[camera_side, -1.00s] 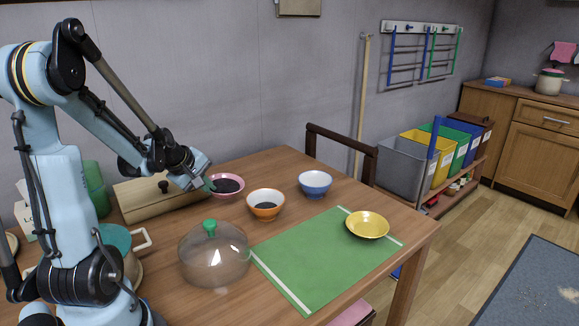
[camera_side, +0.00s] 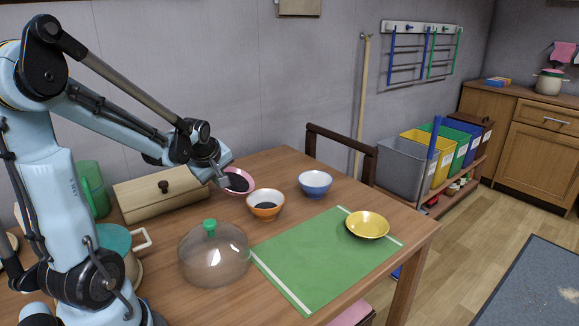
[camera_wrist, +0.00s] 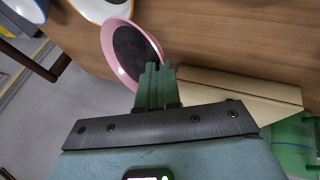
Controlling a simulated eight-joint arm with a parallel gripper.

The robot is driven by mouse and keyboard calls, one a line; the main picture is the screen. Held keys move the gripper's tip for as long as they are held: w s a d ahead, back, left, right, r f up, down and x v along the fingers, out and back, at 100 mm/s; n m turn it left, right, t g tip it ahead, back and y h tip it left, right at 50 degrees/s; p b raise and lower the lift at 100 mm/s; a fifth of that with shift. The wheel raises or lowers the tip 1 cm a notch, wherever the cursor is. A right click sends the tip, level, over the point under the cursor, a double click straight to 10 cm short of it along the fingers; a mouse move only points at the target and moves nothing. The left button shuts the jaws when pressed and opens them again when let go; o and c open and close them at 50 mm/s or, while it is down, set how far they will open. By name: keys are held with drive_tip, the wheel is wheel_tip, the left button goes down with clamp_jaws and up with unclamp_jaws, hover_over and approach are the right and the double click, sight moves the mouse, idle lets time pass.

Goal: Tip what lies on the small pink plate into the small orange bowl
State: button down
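The small pink plate (camera_side: 249,173) holds a dark, loose-looking heap (camera_side: 238,183) and is tilted, toward the left of the small orange bowl (camera_side: 252,206). My gripper (camera_side: 219,179) is at the plate's left rim. In the wrist view its fingers (camera_wrist: 155,84) are close together with the pink rim (camera_wrist: 112,62) between them, shut on it. The orange bowl stands upright on the table with something dark inside. Part of it shows at the top of the wrist view (camera_wrist: 98,10). The plate's underside is hidden, so its height above the table is hard to tell.
A blue bowl (camera_side: 315,187) stands right of the orange one. A clear dome with a green knob (camera_side: 213,262) is in front. A yellow dish (camera_side: 367,228) sits on a green mat (camera_side: 318,268).

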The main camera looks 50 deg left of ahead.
drive_tip(key=w+d+r+m+g+y, duration=0.3)
drive_tip(key=w+d+r+g+y, duration=0.1)
drive_tip(key=w+d+g+y, duration=0.1)
drive_tip(key=shift+w+d+y, duration=0.4)
drive_tip(key=shift+d+y, duration=0.3)
drive_tip(key=shift+y, duration=0.3)
idle(0.8)
drive_tip(key=s+a+f+n+t+h, duration=0.1)
drive_tip(key=h, duration=0.1)
drive_tip(key=s+a+f+n+t+h, duration=0.1)
drive_tip(key=s+a+h, duration=0.1)
drive_tip(key=shift+a+t, duration=0.15)
drive_tip(key=shift+t, duration=0.25)
drive_tip(key=shift+s+a+f+n+t+h, duration=0.35)
drive_tip(key=shift+s+a+f+t+h, duration=0.55)
drive_tip(key=shift+s+a, duration=0.2)
drive_tip(key=shift+s+a+f+n+t+h, duration=0.4)
drive_tip(key=shift+s+a+f+t+h, duration=0.4)
drive_tip(key=shift+s+a+h, duration=0.35)
drive_tip(key=shift+s+a+f+n+t+h, duration=0.35)
drive_tip(key=shift+s+a+f+t+h, duration=0.55)
drive_tip(key=shift+a, duration=0.35)
